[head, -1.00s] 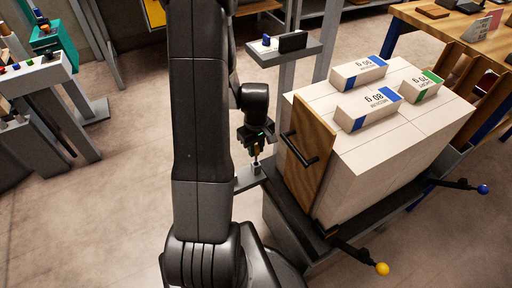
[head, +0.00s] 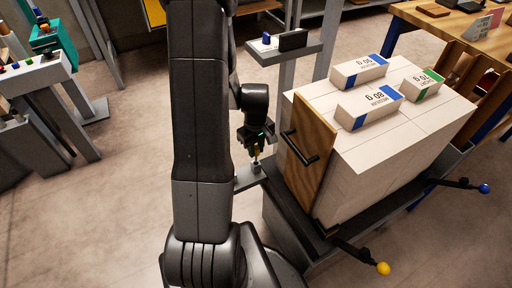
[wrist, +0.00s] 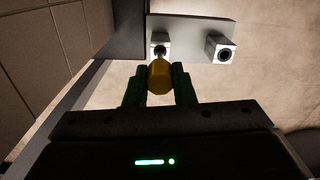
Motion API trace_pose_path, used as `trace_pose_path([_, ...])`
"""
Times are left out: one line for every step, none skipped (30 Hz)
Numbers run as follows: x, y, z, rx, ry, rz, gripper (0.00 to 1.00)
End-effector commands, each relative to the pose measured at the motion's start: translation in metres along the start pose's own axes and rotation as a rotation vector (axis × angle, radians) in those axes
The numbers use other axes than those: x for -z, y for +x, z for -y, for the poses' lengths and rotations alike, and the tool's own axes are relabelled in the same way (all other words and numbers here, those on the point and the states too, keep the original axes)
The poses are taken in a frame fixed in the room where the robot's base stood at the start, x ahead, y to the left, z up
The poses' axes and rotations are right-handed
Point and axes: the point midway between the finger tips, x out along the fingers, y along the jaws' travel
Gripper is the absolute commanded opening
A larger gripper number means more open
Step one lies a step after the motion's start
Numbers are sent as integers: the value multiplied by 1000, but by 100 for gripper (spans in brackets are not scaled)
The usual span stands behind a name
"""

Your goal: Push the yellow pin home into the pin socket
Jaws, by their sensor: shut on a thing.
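The yellow pin (wrist: 159,77) is upright between the green fingers of my gripper (wrist: 159,88), which is shut on it. Its thin grey lower end points at a light square socket (wrist: 160,43) and overlaps that socket's hole in the wrist view. I cannot tell how deep the pin's end reaches. In the head view my gripper (head: 257,146) holds the pin just above the socket block (head: 256,168). A second socket (wrist: 221,49), with its dark round hole uncovered, stands to the right on the same plate.
The sockets stand on a grey plate (wrist: 190,28) beside the loaded pallet stack. The stack's wooden end board (head: 308,160) with a black handle (head: 299,147) is close to the right of my gripper. A grey shelf (head: 284,50) stands behind.

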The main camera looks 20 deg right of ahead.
Motion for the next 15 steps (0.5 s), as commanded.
trace_pose_path([0,2,0,0,0,0,0])
trace_pose_path([0,3,0,0,0,0,0])
trace_pose_path([0,4,0,0,0,0,0])
trace_pose_path([0,5,0,0,0,0,0])
trace_pose_path([0,6,0,0,0,0,0])
trace_pose_path([0,7,0,0,0,0,0])
trace_pose_path([0,8,0,0,0,0,0])
trace_pose_path([0,8,0,0,0,0,0])
trace_pose_path([0,9,0,0,0,0,0])
trace_pose_path([0,10,0,0,0,0,0])
trace_pose_path([0,11,0,0,0,0,0])
trace_pose_path([0,12,0,0,0,0,0])
trace_pose_path([0,13,0,0,0,0,0])
trace_pose_path([0,13,0,0,0,0,0])
trace_pose_path([0,14,0,0,0,0,0])
